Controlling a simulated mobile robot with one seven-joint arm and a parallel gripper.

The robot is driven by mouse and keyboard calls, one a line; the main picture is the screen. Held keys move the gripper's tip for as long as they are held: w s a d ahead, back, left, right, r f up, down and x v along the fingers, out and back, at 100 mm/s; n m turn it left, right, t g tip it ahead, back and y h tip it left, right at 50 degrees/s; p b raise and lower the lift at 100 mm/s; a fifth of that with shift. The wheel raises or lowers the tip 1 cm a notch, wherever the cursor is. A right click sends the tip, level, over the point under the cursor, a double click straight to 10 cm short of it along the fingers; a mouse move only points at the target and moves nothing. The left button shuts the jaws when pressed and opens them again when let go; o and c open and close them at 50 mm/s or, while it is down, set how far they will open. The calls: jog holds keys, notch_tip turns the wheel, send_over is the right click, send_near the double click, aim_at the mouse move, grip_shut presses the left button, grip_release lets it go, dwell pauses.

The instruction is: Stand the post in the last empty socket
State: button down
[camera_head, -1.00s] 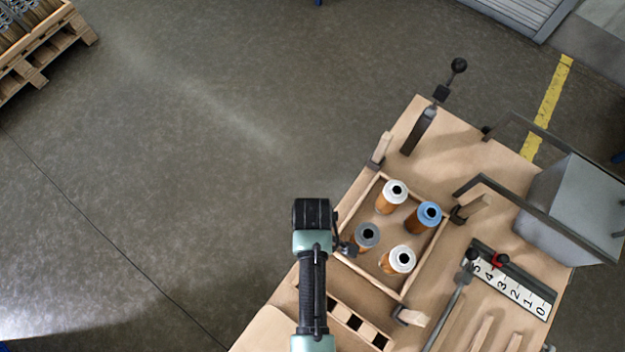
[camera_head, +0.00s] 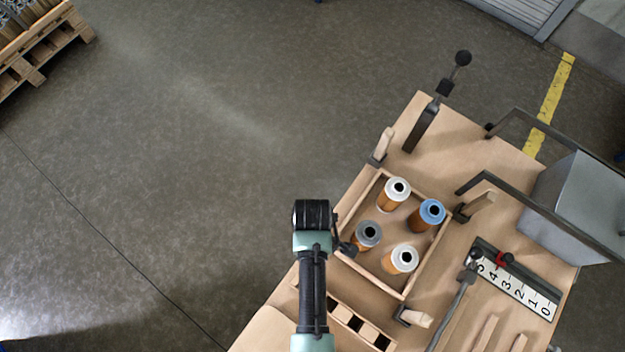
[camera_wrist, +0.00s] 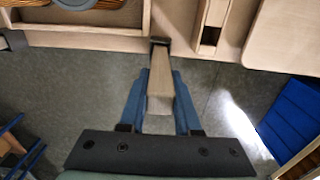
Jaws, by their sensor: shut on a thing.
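My gripper (camera_wrist: 159,90) is shut on a light wooden post (camera_wrist: 160,92), its blue fingers on either side. The post points away from the wrist camera, its far end at a dark socket (camera_wrist: 160,41) beside the tray wall. I cannot tell whether the end is inside the socket or just above it. Three other posts stand in dark sockets around the tray: upper left (camera_head: 384,143), right (camera_head: 481,204) and bottom (camera_head: 417,318).
The wooden tray (camera_head: 428,262) holds several cartridges, one blue-topped (camera_head: 431,212). A slotted wooden block (camera_head: 340,311) lies just below the tray. A toggle clamp (camera_head: 423,125), a number scale (camera_head: 520,287) and a grey box with a bar frame (camera_head: 575,210) stand around it. Open floor lies left.

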jog(key=shift+f+b, duration=0.6)
jog(key=shift+f, duration=0.35)
jog(key=c, duration=0.5)
grip_release()
jog(key=shift+r, duration=0.15)
notch_tip(320, 180, up, 13)
jog(key=shift+f+b, duration=0.1)
jog(key=shift+b, duration=0.3)
